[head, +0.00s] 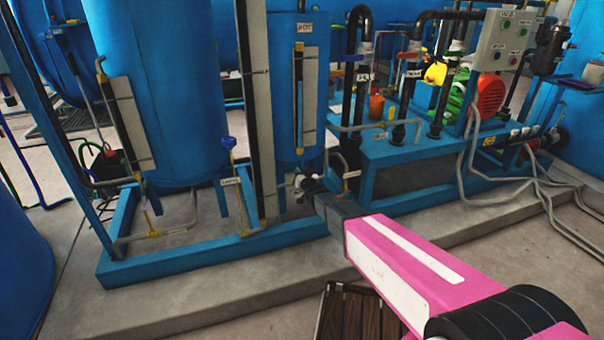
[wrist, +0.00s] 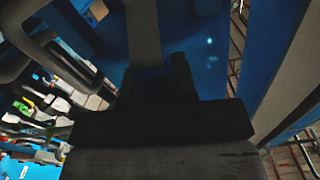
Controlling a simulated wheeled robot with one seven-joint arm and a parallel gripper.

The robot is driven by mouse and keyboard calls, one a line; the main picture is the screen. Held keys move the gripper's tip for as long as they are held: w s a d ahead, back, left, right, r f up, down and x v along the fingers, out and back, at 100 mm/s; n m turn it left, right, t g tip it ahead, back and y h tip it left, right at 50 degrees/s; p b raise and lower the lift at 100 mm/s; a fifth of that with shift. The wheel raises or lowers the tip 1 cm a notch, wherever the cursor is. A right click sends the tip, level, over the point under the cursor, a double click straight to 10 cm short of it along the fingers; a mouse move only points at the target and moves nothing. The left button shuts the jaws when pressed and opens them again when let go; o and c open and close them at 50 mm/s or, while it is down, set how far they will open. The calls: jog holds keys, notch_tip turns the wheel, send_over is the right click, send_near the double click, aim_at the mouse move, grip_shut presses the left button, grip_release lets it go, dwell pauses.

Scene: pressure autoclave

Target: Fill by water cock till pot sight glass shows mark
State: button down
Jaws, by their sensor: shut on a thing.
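The pot (head: 284,70) is a blue upright tank at the middle back in the head view, with a small label near its top. Its sight glass (head: 300,100) is a thin upright tube on a pale board on the pot's front. The liquid level and any mark are too small to tell. My gripper (head: 308,188) is at the small pipework below the pot, shut on a cock (head: 301,182) that it mostly covers. In the wrist view my dark gripper (wrist: 155,85) fills the middle, with a grey bar above it. The cock's handle position is hidden.
A larger blue tank (head: 160,90) with its own gauge board stands left. A blue bench (head: 410,150) with pipes, a red motor (head: 491,94) and a control box (head: 505,40) is right. Grey hoses lie on the right plinth.

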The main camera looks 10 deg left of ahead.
jog(key=c, duration=0.9)
grip_release()
jog(key=v, duration=1.1)
jog(key=shift+a, duration=0.1)
